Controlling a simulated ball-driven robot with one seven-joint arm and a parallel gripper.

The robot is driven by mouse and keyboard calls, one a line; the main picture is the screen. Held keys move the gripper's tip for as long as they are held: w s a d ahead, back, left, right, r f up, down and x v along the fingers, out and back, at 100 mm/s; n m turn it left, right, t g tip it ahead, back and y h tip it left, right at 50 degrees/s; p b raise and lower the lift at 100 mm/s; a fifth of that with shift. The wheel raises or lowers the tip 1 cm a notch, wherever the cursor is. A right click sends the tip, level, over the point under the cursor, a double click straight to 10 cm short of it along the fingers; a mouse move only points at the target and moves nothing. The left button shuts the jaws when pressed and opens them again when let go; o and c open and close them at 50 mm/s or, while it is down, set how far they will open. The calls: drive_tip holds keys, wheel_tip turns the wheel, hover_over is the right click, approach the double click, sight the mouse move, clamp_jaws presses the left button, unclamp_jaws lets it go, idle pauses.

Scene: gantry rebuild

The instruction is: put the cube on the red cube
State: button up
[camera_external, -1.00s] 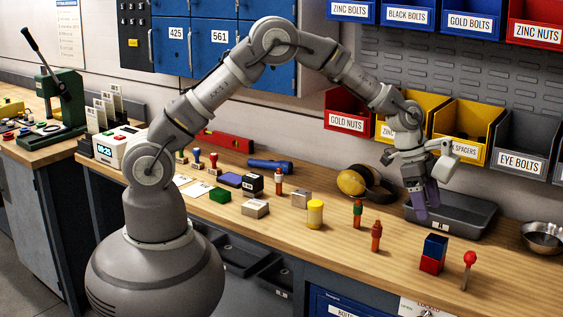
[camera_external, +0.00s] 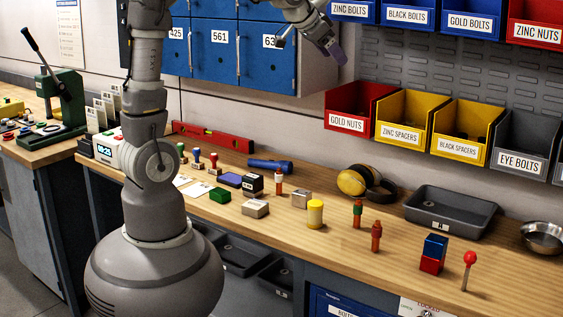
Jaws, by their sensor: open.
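A blue cube (camera_external: 436,246) sits on top of a red cube (camera_external: 431,265) near the front right of the bench. The two are stacked and touching, and the blue cube looks roughly aligned over the red one. My gripper (camera_external: 338,55) is open and raised high, in front of the wall between the blue cabinets and the bins. It is well away from the cubes, up and to their left. Nothing shows between its purple fingers.
A red-topped pin (camera_external: 469,262) stands just right of the cubes, and a red-orange figure (camera_external: 376,236) stands to their left. A grey tray (camera_external: 480,232) lies behind them, with a metal bowl (camera_external: 543,240) at right. Wall bins (camera_external: 460,148) hang above the bench.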

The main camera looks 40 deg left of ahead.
drive_tip(key=s+a+r+n+t+y, duration=0.1)
drive_tip(key=s+a+r+n+t, duration=0.1)
drive_tip(key=a+r, duration=0.3)
drive_tip(key=s+a+r+n+t+y, duration=0.1)
drive_tip(key=a+r, duration=0.4)
drive_tip(key=r, duration=0.9)
drive_tip(key=s+a+r+n+t+y, duration=0.1)
drive_tip(key=s+a+r+n+t, duration=0.2)
drive_tip(key=r, duration=0.7)
drive_tip(key=shift+s+a+t, duration=0.8)
drive_tip(key=shift+s+a, duration=0.05)
drive_tip(key=shift+a, duration=0.05)
drive_tip(key=shift+f, duration=0.1)
